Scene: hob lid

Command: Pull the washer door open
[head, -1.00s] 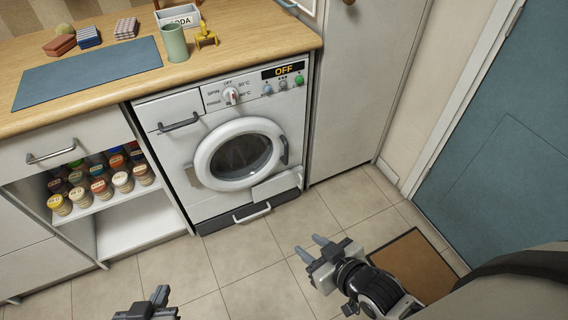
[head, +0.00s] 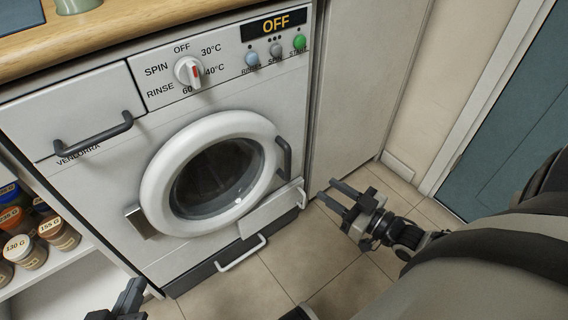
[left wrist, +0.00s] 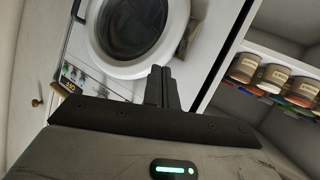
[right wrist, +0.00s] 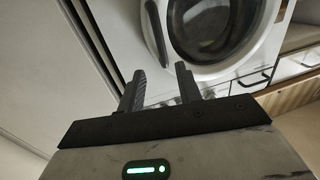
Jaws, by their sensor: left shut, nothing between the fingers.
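The white washer (head: 90,195) stands in front of me with its round door (head: 153,190) shut. The door's dark curved handle (head: 285,158) is on the right side of its ring, and a metal hinge (head: 140,222) shows on the left. My right gripper (head: 328,190) is open and empty, to the right of the handle and lower in the picture, not touching it. In the right wrist view the handle (right wrist: 155,33) lies beyond the open fingers (right wrist: 159,70). My left gripper (head: 133,290) is shut and empty at the lower left; its closed fingers show in the left wrist view (left wrist: 160,75).
The washer's drawer handle (head: 95,138) and lower bar handle (head: 242,252) stick out. A pale flap (head: 270,212) is below the door at the right. A shelf with jars (head: 30,250) is at the left; a tall cabinet (head: 360,80) is at the right. Tiled floor is clear in front.

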